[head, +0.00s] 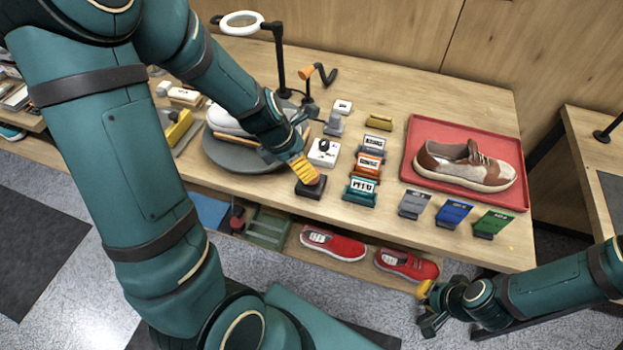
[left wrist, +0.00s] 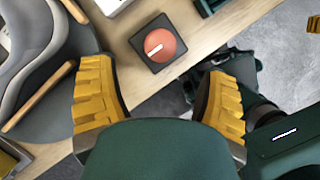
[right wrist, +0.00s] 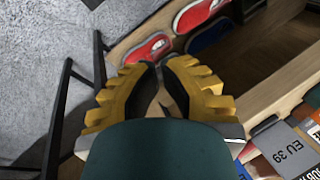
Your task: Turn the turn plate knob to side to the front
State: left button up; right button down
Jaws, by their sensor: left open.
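The turn plate knob (left wrist: 165,45) is a round red-orange dial with a white mark, on a square black base, in the left wrist view. In the head view its black base (head: 310,188) sits at the table's front edge, with the dial partly hidden by my left gripper (head: 301,171). That gripper is open above the knob; the left wrist view shows the knob ahead of and between its spread yellow fingers (left wrist: 157,75). The grey turn plate (head: 225,157) carries a light shoe, left of the knob. My right gripper (head: 428,305) is empty, its fingertips (right wrist: 161,66) nearly together, off the front edge.
A white device (head: 323,153) and several tag stands, one teal (head: 360,191), stand right of the knob. A red tray (head: 411,150) holds a brown and beige sneaker (head: 465,165). Red shoes (head: 332,243) lie on the shelf below. A ring lamp (head: 242,22) stands behind.

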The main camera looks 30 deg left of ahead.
pick_arm(q)
jog(key=b+x, duration=0.3)
jog(key=x, duration=0.4)
jog(key=shift+f, duration=0.25)
pick_arm(e)
jog(key=f, duration=0.1)
jog(key=s+f, duration=0.1)
jog(key=f, duration=0.1)
jog(key=shift+s+f, duration=0.1)
jog(key=shift+f, duration=0.2)
pick_arm(q)
jog(key=c, duration=1.2)
